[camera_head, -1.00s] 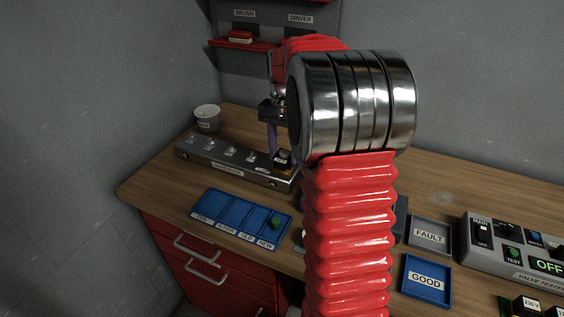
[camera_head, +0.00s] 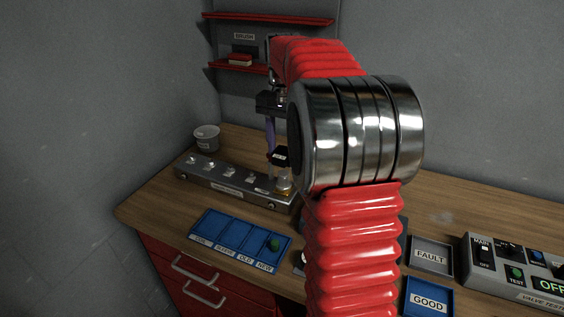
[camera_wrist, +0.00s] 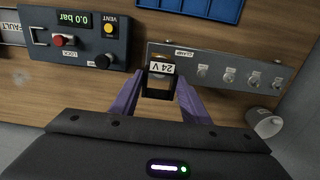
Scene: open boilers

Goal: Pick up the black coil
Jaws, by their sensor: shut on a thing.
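The black coil (camera_head: 280,154) carries a white label, which reads 24 V in the wrist view (camera_wrist: 161,69). My gripper (camera_head: 270,150) has its purple fingers shut on the coil. In the wrist view, the gripper (camera_wrist: 160,84) has one finger on each side of the coil. In the head view, the coil is raised above a brass valve part (camera_head: 284,186) at the right end of the grey clamp bar (camera_head: 225,186). My arm hides part of the bench.
A blue tray (camera_head: 229,226) with several labelled compartments lies in front of the bar; a green item (camera_head: 274,245) sits in its right compartment. A white cup (camera_head: 206,138) stands behind the bar's left end. FAULT (camera_head: 430,256) and GOOD (camera_head: 428,299) trays lie right of my arm.

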